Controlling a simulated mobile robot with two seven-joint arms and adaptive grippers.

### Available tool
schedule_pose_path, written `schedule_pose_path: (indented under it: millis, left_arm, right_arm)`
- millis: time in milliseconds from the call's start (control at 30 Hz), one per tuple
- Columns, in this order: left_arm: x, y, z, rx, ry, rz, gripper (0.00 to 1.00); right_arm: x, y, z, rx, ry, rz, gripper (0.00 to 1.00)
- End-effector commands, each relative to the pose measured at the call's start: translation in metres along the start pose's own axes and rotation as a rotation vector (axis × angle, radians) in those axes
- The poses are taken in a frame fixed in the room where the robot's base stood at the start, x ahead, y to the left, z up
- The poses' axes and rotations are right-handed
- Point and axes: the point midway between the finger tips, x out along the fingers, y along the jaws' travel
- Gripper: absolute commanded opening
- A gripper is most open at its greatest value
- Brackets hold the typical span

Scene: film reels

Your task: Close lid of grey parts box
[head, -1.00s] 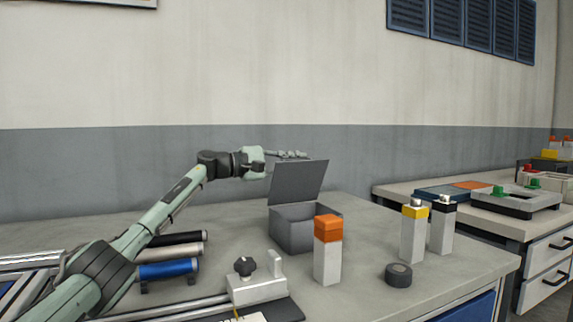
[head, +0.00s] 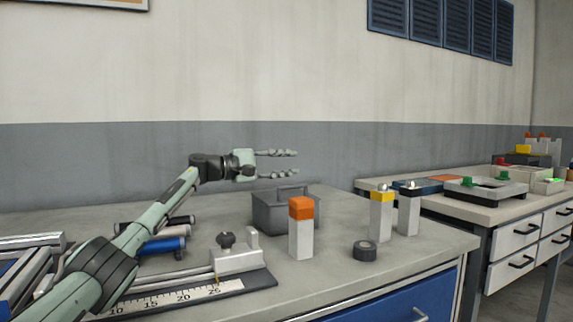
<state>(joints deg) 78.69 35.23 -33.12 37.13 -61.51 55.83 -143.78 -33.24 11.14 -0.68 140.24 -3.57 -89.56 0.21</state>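The grey parts box (head: 283,214) stands on the workbench in the middle of the head view. Its lid no longer stands up. It appears to lie down on the box, with a raised handle-like part (head: 292,187) on top; whether it is fully seated I cannot tell. My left gripper (head: 297,163) is above the box, its two fingers spread apart, one above the other, and pointing right. It is empty and appears clear of the lid. My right gripper is out of view.
An orange-topped block (head: 301,235) stands in front of the box. A yellow-topped bottle (head: 381,215), a black-topped bottle (head: 408,212) and a black roll (head: 365,251) stand to the right. A clamp fixture with a ruler (head: 236,259) lies at front left. A second bench (head: 470,212) is further right.

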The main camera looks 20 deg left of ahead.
Motion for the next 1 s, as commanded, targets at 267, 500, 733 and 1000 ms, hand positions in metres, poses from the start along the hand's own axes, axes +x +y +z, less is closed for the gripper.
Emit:
schedule_pose_path:
  millis: [267, 500, 733, 1000]
  left_arm:
    - [0.000, 0.006, 0.000, 0.001, 0.003, 0.000, 0.30]
    - [0.000, 0.048, 0.010, 0.003, 0.002, 0.003, 0.30]
    - [0.000, 0.085, 0.019, 0.001, 0.001, 0.002, 0.30]
    - [0.000, 0.098, 0.022, 0.001, 0.001, 0.000, 0.30]
  right_arm:
    - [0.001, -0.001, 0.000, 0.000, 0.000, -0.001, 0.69]
    - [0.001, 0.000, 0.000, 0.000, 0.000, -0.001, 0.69]
    - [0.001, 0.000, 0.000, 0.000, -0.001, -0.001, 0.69]
    - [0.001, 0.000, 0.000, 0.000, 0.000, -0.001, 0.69]
